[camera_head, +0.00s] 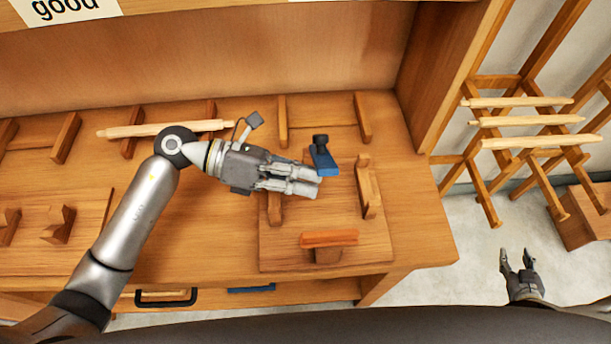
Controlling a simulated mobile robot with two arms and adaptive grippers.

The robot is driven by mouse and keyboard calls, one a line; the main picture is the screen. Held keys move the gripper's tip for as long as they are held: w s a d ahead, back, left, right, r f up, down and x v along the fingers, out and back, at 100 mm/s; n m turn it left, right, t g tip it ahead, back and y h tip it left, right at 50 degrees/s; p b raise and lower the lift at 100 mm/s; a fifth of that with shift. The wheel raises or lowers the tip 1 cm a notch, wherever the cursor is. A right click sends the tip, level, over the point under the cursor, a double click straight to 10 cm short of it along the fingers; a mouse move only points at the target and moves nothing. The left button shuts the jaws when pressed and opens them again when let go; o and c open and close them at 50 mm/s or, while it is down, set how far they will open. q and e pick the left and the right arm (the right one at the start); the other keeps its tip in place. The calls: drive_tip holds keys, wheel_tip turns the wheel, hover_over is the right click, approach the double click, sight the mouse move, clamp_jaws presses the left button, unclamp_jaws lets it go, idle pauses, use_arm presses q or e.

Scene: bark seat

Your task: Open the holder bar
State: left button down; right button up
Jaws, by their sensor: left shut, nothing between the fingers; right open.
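A blue bar with a black knob (323,160) shows above the wooden fixture board (285,245) on the bench; I take it to be the holder bar. My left gripper (320,181) reaches in from the left, shut and empty. Its fingertips are close to the lower end of the blue bar; I cannot tell whether they touch. The gripper hides part of the board and an upright block below it. My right gripper (517,262) is open and empty, low at the right over the floor, away from the bench.
Upright wooden blocks (366,188) and a reddish bar on a stand (330,238) are on the board. A wooden rod (165,129) lies behind my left arm. A rack with several rods (515,102) stands at the right. Floor near my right gripper is clear.

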use_arm(q)
drive_tip(key=w+r+n+g+h+b, duration=0.2)
drive_tip(key=w+r+n, duration=0.4)
drive_tip(key=w+n, duration=0.5)
drive_tip(key=shift+w+r+g+h, duration=0.35)
drive_tip(key=shift+g+h, duration=0.15)
drive_tip(key=shift+h, duration=0.1)
use_arm(e)
drive_tip(key=s+a+f+n+g+y, duration=0.1)
drive_tip(key=s+a+f+g, duration=0.2)
drive_tip(key=s+a+f, duration=0.4)
drive_tip(key=s+a+f+n+g+y, duration=0.1)
drive_tip(key=s+a+f+g, duration=0.3)
drive_tip(key=a, duration=1.5)
drive_tip(key=s+a+f+g+y, duration=0.3)
drive_tip(key=s+a+f, duration=0.6)
drive_tip(key=a, duration=0.5)
drive_tip(key=shift+s+f+n+g, duration=0.3)
drive_tip(key=shift+f+n, duration=0.1)
drive_tip(key=shift+f, duration=0.9)
